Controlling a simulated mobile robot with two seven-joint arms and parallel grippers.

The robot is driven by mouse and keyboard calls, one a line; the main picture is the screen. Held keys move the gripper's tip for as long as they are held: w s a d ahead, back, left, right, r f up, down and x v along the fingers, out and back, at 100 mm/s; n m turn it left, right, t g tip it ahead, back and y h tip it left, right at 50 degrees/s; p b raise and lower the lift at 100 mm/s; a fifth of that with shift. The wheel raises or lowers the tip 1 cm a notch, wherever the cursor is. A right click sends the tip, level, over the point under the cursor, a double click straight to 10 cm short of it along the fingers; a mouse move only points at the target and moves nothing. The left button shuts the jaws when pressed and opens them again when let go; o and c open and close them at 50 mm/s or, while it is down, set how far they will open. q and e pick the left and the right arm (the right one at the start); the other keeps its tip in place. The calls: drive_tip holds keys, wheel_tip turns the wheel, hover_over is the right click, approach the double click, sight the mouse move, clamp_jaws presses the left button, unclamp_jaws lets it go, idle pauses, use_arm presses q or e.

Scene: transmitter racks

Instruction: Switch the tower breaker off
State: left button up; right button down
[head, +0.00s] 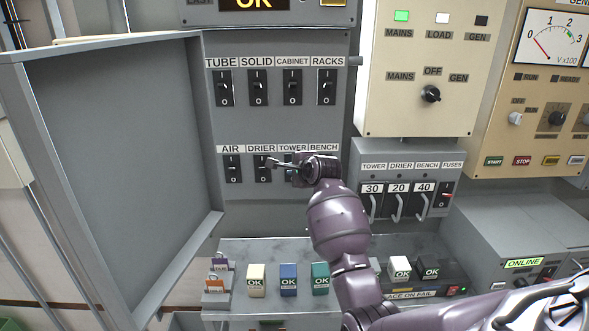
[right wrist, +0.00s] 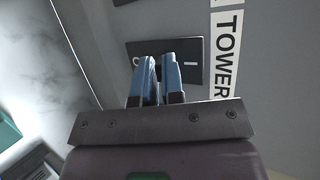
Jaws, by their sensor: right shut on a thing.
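The tower breaker is a dark switch plate (right wrist: 192,50) beside the vertical-looking TOWER label (right wrist: 227,60) in the right wrist view. An O mark shows left of the fingers and a line mark right of them. My right gripper (right wrist: 160,72) has its two blue fingers close together over the plate's middle, shut on the breaker's lever, which they hide. In the head view my right gripper (head: 288,166) covers most of the breaker under the TOWER label (head: 292,149). The lever's position cannot be seen. My left gripper is not in view.
The drier breaker (head: 261,168) sits close on the left, and the bench breaker is mostly hidden by my wrist. The racks breaker (head: 327,87) is in the row above. An open cabinet door (head: 120,160) stands left. Fuse handles (head: 397,203) lie right of my arm.

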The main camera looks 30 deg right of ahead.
use_arm(q)
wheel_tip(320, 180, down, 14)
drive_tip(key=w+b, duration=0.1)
drive_tip(key=b, duration=1.5)
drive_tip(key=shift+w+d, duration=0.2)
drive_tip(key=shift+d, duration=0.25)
use_arm(e)
drive_tip(key=shift+f+n+t+h, duration=0.15)
drive_tip(key=shift+f+n+t, duration=0.6)
drive_tip(key=shift+t, duration=0.9)
drive_tip(key=shift+f+n+t+h, duration=0.1)
drive_tip(key=shift+f+n+t, duration=0.65)
drive_tip(key=shift+t, duration=0.85)
drive_tip(key=shift+f+n+t+h, duration=0.15)
drive_tip(key=shift+f+n+t, duration=0.6)
drive_tip(key=shift+t, duration=0.9)
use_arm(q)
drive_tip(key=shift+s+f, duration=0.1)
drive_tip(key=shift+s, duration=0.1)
use_arm(e)
drive_tip(key=shift+r, duration=0.2)
drive_tip(key=c, duration=1.5)
unclamp_jaws()
drive_tip(key=shift+c, duration=0.2)
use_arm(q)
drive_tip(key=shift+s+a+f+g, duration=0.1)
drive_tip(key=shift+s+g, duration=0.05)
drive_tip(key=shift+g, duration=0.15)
